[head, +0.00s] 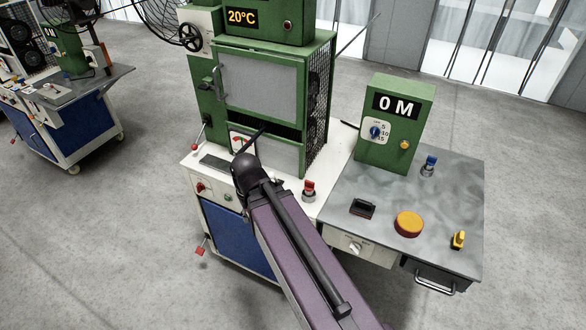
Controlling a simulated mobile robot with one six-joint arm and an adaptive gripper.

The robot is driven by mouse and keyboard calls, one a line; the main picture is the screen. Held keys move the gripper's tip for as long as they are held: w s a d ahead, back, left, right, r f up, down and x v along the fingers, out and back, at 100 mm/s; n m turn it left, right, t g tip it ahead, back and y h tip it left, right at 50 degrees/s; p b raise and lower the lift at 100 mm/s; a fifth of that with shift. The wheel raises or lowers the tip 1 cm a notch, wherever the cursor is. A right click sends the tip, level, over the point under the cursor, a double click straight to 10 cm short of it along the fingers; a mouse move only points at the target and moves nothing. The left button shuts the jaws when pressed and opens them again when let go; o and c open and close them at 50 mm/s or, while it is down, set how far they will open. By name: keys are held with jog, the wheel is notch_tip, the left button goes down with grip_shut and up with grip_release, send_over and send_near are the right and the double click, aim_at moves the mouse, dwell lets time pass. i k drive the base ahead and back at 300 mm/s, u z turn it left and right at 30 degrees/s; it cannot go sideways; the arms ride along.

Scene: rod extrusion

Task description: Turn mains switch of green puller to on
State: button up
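A green box with a "0 M" display (396,115) stands at the back of a grey-topped bench. It carries a white dial with a blue knob (375,132) and a small yellow button. A white panel with a pale rotary knob (356,248) is on the bench's front face. I cannot tell which control is the mains switch or read its setting. My purple arm reaches up from the bottom, and its dark end (247,170) is in front of the larger green machine (265,85), left of the bench. My gripper's fingers cannot be made out.
The bench top holds a blue-topped switch (429,165), an orange round button (408,224), a yellow switch (458,240) and a black rocker (362,209). A red-topped switch (309,190) stands left of it. Another green machine on a blue cart (60,135) stands far left. Grey floor is open in front.

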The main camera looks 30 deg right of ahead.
aim_at(200, 187)
jog(key=u, duration=0.05)
jog(key=k, duration=1.35)
jog(key=u, duration=0.45)
jog(key=i, duration=1.7)
jog(key=z, duration=0.5)
